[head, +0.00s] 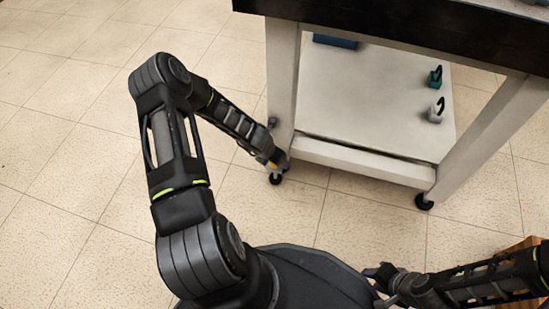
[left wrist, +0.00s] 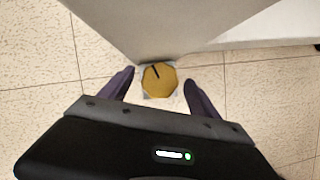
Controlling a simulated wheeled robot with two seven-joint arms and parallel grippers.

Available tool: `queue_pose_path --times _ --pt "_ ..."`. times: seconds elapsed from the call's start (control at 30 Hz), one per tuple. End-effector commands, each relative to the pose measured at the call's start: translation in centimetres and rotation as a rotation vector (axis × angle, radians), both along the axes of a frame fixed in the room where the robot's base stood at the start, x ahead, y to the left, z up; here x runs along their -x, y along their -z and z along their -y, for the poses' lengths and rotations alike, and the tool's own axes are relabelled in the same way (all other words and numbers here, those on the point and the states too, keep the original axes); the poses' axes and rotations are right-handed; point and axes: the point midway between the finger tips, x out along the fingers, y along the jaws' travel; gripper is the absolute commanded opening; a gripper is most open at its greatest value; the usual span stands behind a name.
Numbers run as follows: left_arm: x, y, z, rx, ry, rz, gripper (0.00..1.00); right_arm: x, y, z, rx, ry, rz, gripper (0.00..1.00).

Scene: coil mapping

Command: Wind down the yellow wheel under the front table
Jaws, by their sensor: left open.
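The yellow wheel (left wrist: 159,82) shows in the left wrist view as a yellow disc with a dark line on it, at the foot of a pale table leg (left wrist: 170,30). My left gripper (left wrist: 160,79) is open. Its two dark fingers stand left and right of the wheel, with visible gaps. In the head view my left arm reaches down to the front table's left leg (head: 282,80), and only a bit of yellow shows at the hand. My right gripper (head: 378,275) is low at the right of the head view, and its jaws are unclear.
The front table has a dark top (head: 400,35) and a pale lower shelf (head: 360,100). The shelf holds a green item (head: 435,77), a white item (head: 436,111) and a blue item (head: 335,41). A black caster (head: 424,201) is under the right leg. The tiled floor at left is clear.

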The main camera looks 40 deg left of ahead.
Motion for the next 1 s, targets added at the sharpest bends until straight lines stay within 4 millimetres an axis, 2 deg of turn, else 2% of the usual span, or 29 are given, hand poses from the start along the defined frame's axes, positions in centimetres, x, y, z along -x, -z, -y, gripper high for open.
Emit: queue_pose_path --times 0.23,0.6,0.73,1.0 --pt "0.4 -1.3 -0.1 -0.001 0.001 0.001 0.71 0.1 -0.7 0.0 0.001 -0.001 0.0 0.36" --pt "2.6 -6.6 0.0 -0.001 0.0 0.0 0.71 0.5 -3.2 0.0 0.0 -0.005 -0.009 0.36" --pt "3.0 -7.2 0.0 -0.001 0.0 0.0 0.71 0.6 -3.4 0.0 0.0 -0.007 -0.011 0.36" --pt "3.0 -7.2 0.0 0.0 0.0 0.0 0.71 0.6 -3.3 0.0 0.0 -0.006 -0.012 0.36"
